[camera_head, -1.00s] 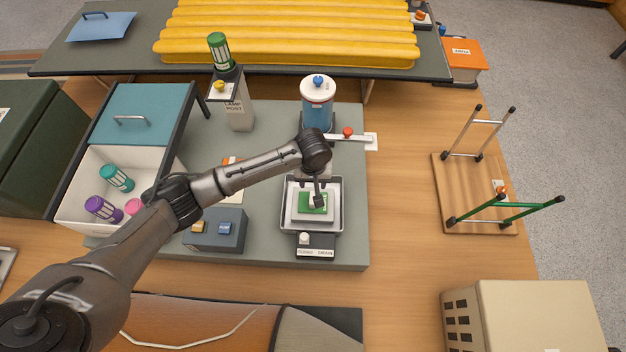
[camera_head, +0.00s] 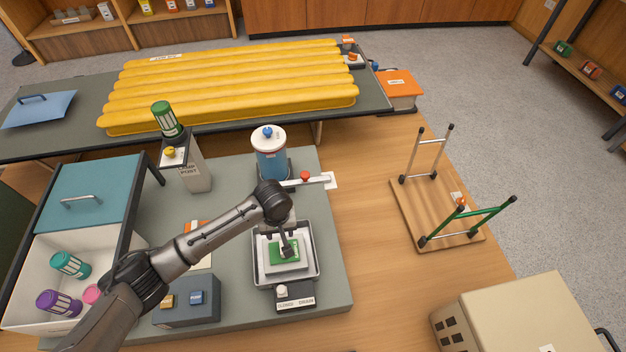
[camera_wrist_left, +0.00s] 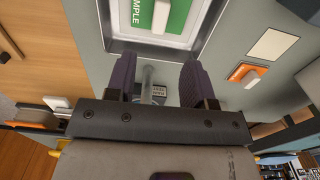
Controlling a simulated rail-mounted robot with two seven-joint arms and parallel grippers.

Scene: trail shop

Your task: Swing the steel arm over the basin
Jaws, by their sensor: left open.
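The basin (camera_head: 258,268) is a steel-rimmed tray on the grey counter, with a green sample block (camera_head: 275,252) inside. Behind it stands a blue tank (camera_head: 271,160) with a white lid and blue knob. A pale bar with a red knob (camera_head: 305,177) points right from the tank's foot, away from the basin; I cannot tell whether it is the steel arm. My left gripper (camera_head: 288,250) hangs above the basin, partly hidden by its wrist. In the left wrist view its dark fingers (camera_wrist_left: 157,82) are apart, with a grey metal piece (camera_wrist_left: 148,75) showing between them. My right gripper is out of view.
A drain block (camera_head: 295,297) with a white knob sits in front of the basin. A grey switch box (camera_head: 187,300) and an open bin (camera_head: 60,250) are to the left. A wooden rack (camera_head: 435,215) stands to the right, past clear tabletop.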

